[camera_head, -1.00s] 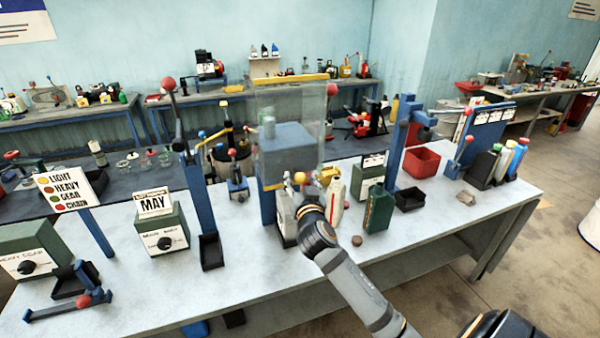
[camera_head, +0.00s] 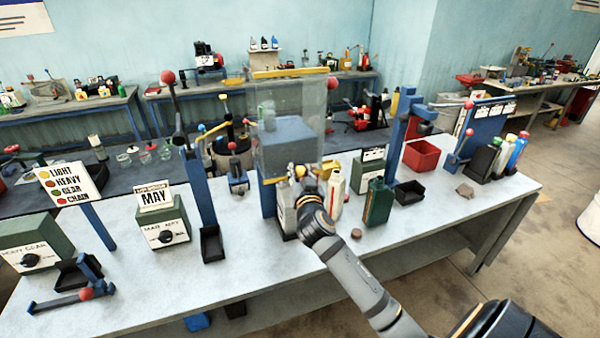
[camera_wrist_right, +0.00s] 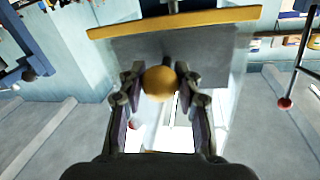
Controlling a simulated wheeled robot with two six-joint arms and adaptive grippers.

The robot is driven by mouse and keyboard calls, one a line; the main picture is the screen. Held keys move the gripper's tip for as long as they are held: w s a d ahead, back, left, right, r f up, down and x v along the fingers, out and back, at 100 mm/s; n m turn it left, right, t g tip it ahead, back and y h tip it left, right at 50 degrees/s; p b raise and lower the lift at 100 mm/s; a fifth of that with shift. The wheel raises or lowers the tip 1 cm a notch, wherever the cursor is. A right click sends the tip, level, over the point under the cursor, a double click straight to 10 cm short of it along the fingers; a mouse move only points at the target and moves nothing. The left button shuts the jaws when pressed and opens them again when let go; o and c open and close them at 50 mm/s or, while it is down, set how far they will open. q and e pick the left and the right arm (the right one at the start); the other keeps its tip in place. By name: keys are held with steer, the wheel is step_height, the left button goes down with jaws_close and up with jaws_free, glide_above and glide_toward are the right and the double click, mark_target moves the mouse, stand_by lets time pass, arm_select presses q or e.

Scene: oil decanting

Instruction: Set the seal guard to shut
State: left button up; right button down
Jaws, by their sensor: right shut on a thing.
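The seal guard looks to be the clear upright panel (camera_head: 290,100) with a yellow bar (camera_head: 290,72) along its top. It stands in front of a blue-grey block (camera_head: 285,143) at the middle of the bench. My right gripper (camera_head: 303,174) is at the panel's lower edge, in front of the block. In the right wrist view, its fingers (camera_wrist_right: 160,100) are on both sides of a yellow-orange round knob (camera_wrist_right: 160,83), shut on it. A yellow bar (camera_wrist_right: 175,21) crosses above the knob there. My left gripper is not in view.
White and green bottles (camera_head: 378,203) stand just right of my right gripper. A red bin (camera_head: 421,156) and a black tray (camera_head: 409,193) are farther right. A blue post (camera_head: 198,190) and the MAY dial box (camera_head: 165,230) stand left. The bench front is mostly clear.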

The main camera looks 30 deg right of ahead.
steer(key=shift+f, duration=0.2)
step_height(320, 180, down, 30)
steer(key=b, duration=2.9)
steer(key=shift+f+b, duration=0.2)
steer(key=shift+b, duration=0.15)
steer(key=shift+s, duration=0.1)
steer(key=c, duration=1.4)
jaws_free()
steer(key=o, duration=0.5)
steer(key=shift+r, duration=0.1)
